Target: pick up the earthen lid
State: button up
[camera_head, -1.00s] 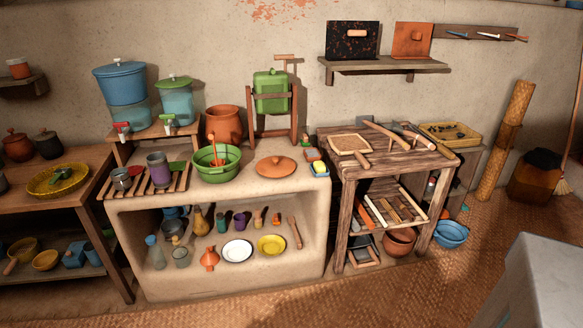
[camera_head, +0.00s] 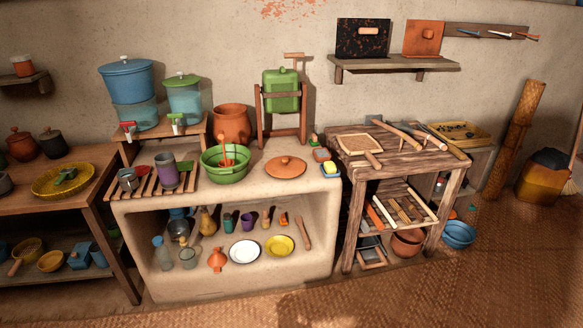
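The earthen lid (camera_head: 286,167) is a flat round orange-brown disc with a small knob on top. It lies on the top of the pale mud counter (camera_head: 322,212), right of the middle. A green bowl (camera_head: 226,166) with an orange-handled tool in it stands just left of the lid. Nothing covers the lid in this view. My gripper is not in view.
A clay pot (camera_head: 232,122) and a green canister in a wooden frame (camera_head: 281,92) stand behind the lid. A wooden workbench (camera_head: 400,165) with tools stands to the right. Woven floor (camera_head: 400,300) in front is clear.

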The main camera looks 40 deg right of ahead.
aim_at(285, 166)
jog(key=u, duration=0.05)
jog(key=i, duration=1)
jog(key=z, duration=0.05)
